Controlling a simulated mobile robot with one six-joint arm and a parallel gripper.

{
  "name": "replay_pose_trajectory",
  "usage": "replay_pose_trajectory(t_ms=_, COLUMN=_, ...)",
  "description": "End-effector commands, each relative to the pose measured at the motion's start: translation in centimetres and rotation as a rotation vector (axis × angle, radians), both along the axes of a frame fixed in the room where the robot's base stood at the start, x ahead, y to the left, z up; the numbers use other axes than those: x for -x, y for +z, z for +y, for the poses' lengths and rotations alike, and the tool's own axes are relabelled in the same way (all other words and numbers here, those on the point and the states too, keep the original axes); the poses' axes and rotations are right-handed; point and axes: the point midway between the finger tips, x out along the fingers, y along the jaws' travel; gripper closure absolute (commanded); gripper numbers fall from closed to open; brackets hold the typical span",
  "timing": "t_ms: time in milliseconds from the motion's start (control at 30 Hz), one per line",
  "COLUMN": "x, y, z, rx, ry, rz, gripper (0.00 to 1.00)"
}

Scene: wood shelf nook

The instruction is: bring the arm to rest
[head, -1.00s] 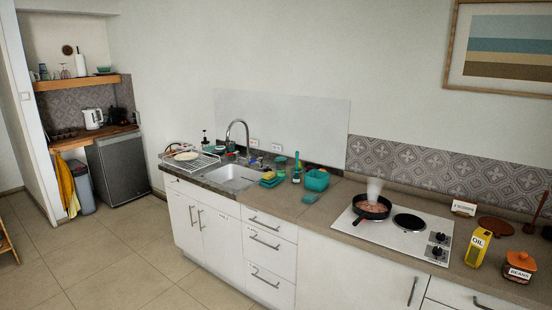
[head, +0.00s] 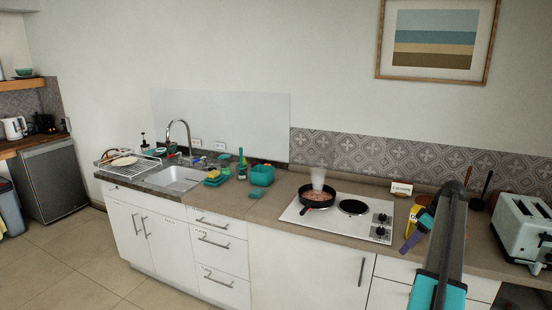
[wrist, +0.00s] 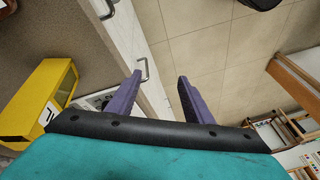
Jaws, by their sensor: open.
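My arm (head: 450,240) reaches into the right side of the head view, with a dark link and teal parts. My gripper (wrist: 158,85) has two purple fingers set apart, with nothing between them in the wrist view. In the head view a purple finger (head: 411,242) shows in front of the counter's right part. The yellow oil container (wrist: 45,95) is at the left in the wrist view, beside the gripper; in the head view it (head: 414,212) is partly hidden by the arm.
A pan (head: 317,200) sits on the white hob (head: 335,222), left of the arm. A toaster (head: 525,232) stands at the right end of the counter (head: 275,205). The wrist view shows open tiled floor (wrist: 205,50) beyond the fingers and wooden furniture (wrist: 295,95) at right.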

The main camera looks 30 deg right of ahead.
Motion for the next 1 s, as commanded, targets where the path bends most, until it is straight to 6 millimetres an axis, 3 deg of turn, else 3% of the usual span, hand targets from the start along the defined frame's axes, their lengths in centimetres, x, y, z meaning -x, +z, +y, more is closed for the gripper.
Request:
replay_pose_trajectory(t_ms=33, x=-1.5, y=-2.0, z=1.9, rx=-0.016, ry=0.028, rz=0.012, gripper=0.53)
replay_pose_trajectory(t_ms=200, x=-5.2, y=-7.2, z=7.5, rx=-0.057, ry=0.108, rz=0.048, gripper=0.53)
replay_pose_trajectory(t_ms=500, x=-9.8, y=-16.4, z=18.4, rx=-0.119, ry=0.241, rz=0.126, gripper=0.53)
replay_pose_trajectory(t_ms=733, x=-11.4, y=-23.4, z=27.4, rx=-0.153, ry=0.322, rz=0.203, gripper=0.53)
replay_pose_trajectory(t_ms=1000, x=-10.7, y=-31.3, z=38.2, rx=-0.177, ry=0.398, rz=0.314, gripper=0.53)
